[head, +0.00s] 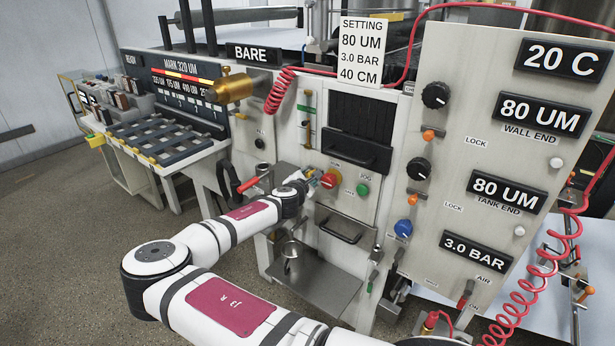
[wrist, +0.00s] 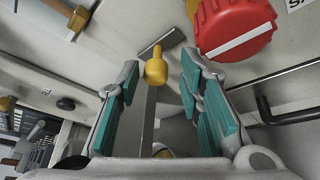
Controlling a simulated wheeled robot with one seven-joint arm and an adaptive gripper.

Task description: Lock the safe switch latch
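In the wrist view a round red switch knob (wrist: 234,27) with a white bar across its face sits at the upper right. It also shows in the head view (head: 329,181), just right of my gripper (head: 312,180). A yellow ball-ended lever (wrist: 156,71) with a grey metal plate at its far end is left of the knob; it may be the latch. My gripper (wrist: 160,80) is open, its teal pads spread on both sides of the yellow end. I see no clear contact. A label at the upper right is cut off.
A green button (head: 362,189) is right of the red switch. A black handle (head: 340,229) is below, and a shelf with a metal cup (head: 291,258) stands lower. A red-handled lever (head: 249,184) is to the left. A black bent handle (wrist: 285,112) is right of my gripper.

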